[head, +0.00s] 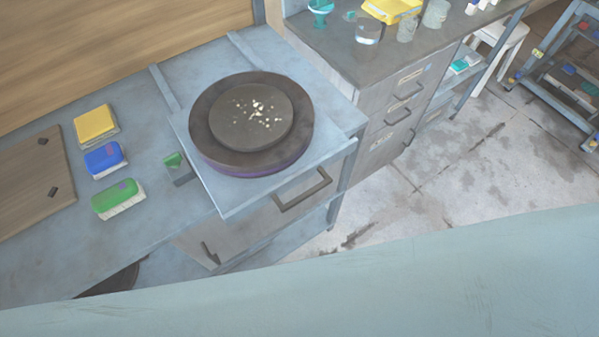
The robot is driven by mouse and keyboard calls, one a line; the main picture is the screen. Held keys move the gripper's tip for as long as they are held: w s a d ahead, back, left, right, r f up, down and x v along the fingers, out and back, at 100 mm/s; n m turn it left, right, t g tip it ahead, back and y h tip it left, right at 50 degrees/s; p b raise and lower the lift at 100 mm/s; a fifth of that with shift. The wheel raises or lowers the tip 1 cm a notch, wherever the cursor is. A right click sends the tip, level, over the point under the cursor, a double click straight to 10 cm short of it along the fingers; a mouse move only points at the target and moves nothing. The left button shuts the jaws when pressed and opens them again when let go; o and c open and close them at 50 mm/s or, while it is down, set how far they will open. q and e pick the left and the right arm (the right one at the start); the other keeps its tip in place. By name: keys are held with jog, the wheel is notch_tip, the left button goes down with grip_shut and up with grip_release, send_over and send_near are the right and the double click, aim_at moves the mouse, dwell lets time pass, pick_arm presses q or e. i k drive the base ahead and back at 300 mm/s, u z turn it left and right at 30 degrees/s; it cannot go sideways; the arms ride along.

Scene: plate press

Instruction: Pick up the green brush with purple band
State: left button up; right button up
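The green brush (116,196) lies on the grey bench at the left in the head view, pale bristles down, with a small purple mark on its top. It is the nearest of a row of three brushes. The blue brush (104,158), also with a purple mark, lies just behind it, apart from it. The yellow brush (95,124) lies farthest back. Neither of my grippers shows in the head view. Nothing touches the green brush from above.
A wooden board (32,185) lies left of the brushes. A small grey and green item (177,166) stands to their right. Beyond it is a round dark plate (252,118) with pale crumbs. The bench has a drawer handle (301,192). Open floor (490,170) lies at the right.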

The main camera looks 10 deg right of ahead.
aim_at(122, 195)
jog(key=u, duration=1.1)
jog(key=k, duration=0.35)
jog(key=u, duration=0.25)
jog(key=i, duration=0.4)
jog(key=z, duration=0.1)
